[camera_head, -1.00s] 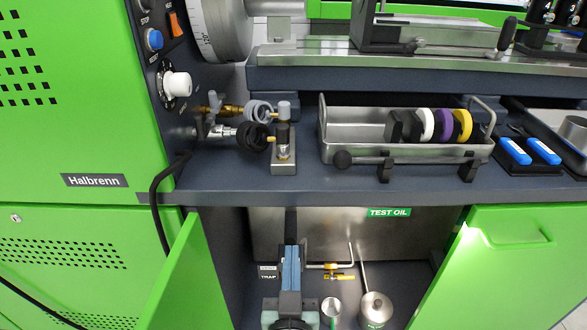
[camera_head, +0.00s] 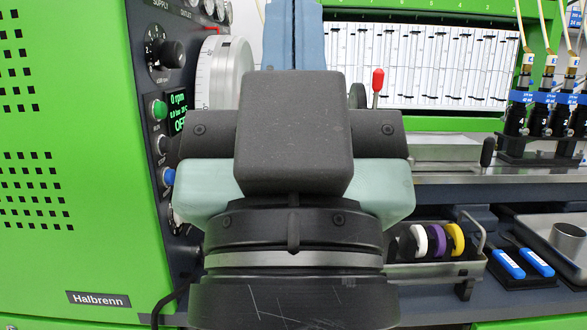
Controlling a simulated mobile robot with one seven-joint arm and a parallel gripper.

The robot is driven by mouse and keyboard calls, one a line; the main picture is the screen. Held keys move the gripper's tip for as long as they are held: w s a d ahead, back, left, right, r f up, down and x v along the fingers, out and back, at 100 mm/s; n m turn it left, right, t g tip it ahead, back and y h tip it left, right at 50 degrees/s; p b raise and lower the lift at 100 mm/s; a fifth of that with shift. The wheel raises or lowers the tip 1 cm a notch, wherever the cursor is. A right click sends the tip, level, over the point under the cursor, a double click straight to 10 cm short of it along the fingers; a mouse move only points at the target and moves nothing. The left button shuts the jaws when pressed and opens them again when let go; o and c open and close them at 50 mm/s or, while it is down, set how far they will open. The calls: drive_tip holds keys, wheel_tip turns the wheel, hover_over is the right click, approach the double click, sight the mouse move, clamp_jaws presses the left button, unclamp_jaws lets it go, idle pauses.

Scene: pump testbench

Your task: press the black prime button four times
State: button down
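The control panel (camera_head: 147,80) is on the slanted right side of the green cabinet at left. A round black button (camera_head: 162,145) sits on it between a green button (camera_head: 159,110) above and a blue button (camera_head: 168,177) below. I cannot read a PRIME label on any of them; in the earlier frame the label under the black button reads STOP. My arm fills the middle of the view, just right of these buttons, and hides the area behind it.
A black rotary knob (camera_head: 172,54) and a display (camera_head: 178,113) reading 0 rpm and OFF are on the panel. A graduated dial (camera_head: 204,75) stands behind. A tray (camera_head: 420,272) of coloured rings, blue-handled tools (camera_head: 507,264) and injectors (camera_head: 517,112) are at right.

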wheel_tip(320, 180, up, 27)
drive_tip(key=p, duration=2.5)
drive_tip(key=c, duration=1.5)
unclamp_jaws()
drive_tip(key=shift+c, duration=0.2)
